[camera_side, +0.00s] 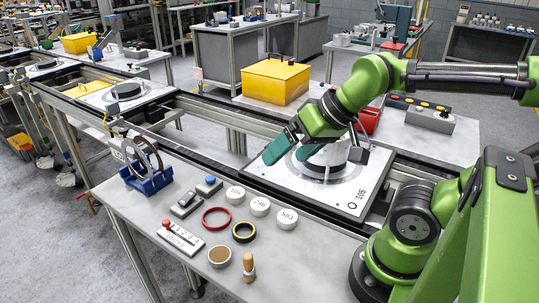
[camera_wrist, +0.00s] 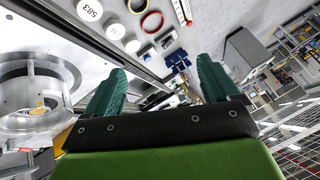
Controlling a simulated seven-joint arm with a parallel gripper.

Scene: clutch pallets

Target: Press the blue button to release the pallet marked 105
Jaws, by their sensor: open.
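The blue button (camera_side: 211,180) tops a small grey box on the near table, left of the pallet. The pallet marked 105 (camera_side: 345,205) is a pale plate on the conveyor rails with a round metal fixture on it, partly hidden by my gripper. The fixture also shows at the left of the wrist view (camera_wrist: 35,118). My gripper (camera_side: 290,153) has teal fingers spread apart with nothing between them. In the side view it appears over the left part of the pallet, right of and apart from the button. Its fingers also show in the wrist view (camera_wrist: 160,88).
A second small switch box (camera_side: 186,204) stands beside the blue button. White numbered discs (camera_side: 260,205), a red ring (camera_side: 216,218) and a blue stand (camera_side: 146,180) share the near table. A yellow box (camera_side: 275,82) and a button panel (camera_side: 430,116) stand behind the conveyor.

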